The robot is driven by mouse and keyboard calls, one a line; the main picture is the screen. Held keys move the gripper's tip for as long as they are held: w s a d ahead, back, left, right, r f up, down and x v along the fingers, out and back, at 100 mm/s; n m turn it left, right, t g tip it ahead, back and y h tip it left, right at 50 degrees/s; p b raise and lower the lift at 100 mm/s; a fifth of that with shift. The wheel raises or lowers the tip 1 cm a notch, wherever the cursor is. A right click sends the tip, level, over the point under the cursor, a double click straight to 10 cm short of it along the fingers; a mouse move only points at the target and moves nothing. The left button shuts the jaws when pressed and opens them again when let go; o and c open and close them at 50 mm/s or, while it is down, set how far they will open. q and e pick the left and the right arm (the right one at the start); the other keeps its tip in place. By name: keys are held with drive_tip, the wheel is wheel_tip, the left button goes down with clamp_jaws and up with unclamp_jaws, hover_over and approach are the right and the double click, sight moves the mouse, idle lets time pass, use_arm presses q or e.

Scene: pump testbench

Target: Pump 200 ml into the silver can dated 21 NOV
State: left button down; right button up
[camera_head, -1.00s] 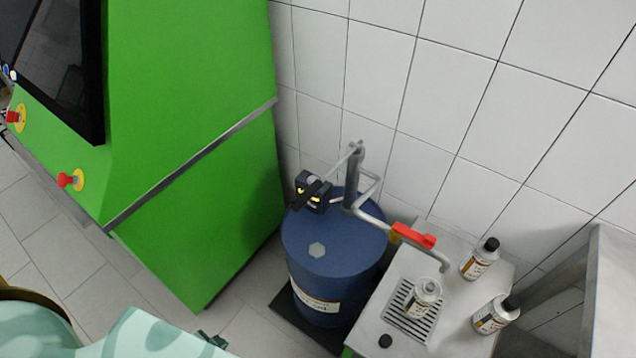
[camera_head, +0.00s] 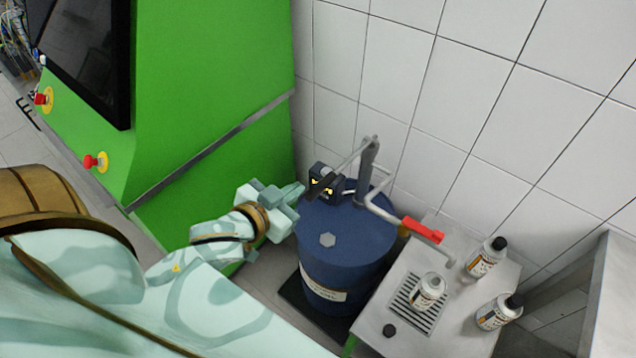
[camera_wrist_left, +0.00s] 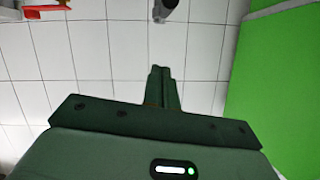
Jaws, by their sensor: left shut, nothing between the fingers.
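A hand pump (camera_head: 368,160) with a grey lever stands on a blue drum (camera_head: 345,243). A dark meter with a yellow-marked face (camera_head: 323,183) sits beside the pump. The outlet pipe has a red valve handle (camera_head: 423,230). An uncapped silver can (camera_head: 428,291) stands on the drain grate below the outlet. Two capped silver cans (camera_head: 485,259) and (camera_head: 497,312) stand to its right. Their dates are too small to read. My left gripper (camera_head: 293,192) is shut and empty, just left of the meter and lever end. In the left wrist view its fingers (camera_wrist_left: 161,80) are together. My right gripper is not in view.
A metal stand (camera_head: 452,325) carries the cans, with a loose black cap (camera_head: 389,331) near its front edge. A green cabinet (camera_head: 210,90) with a dark screen stands left. A white tiled wall (camera_head: 480,110) closes the back, and a grey metal frame (camera_head: 606,290) stands at right.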

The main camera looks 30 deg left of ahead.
use_arm(q)
drive_tip(key=b, duration=0.1)
hover_over(316, 190)
drive_tip(key=f, duration=0.3)
drive_tip(key=shift+d+f, duration=0.15)
drive_tip(key=shift+d, duration=0.2)
drive_tip(key=f, duration=0.1)
drive_tip(key=f+b, duration=0.1)
drive_tip(key=shift+w+a+f, duration=0.2)
drive_tip(key=shift+f, duration=0.1)
drive_tip(key=shift+s+a+f+b, duration=0.1)
drive_tip(key=shift+f+b, duration=0.1)
drive_tip(key=shift+f, duration=0.15)
drive_tip(key=shift+s+a+f+b, duration=0.1)
drive_tip(key=shift+f+b, duration=0.05)
drive_tip(key=shift+f, duration=0.2)
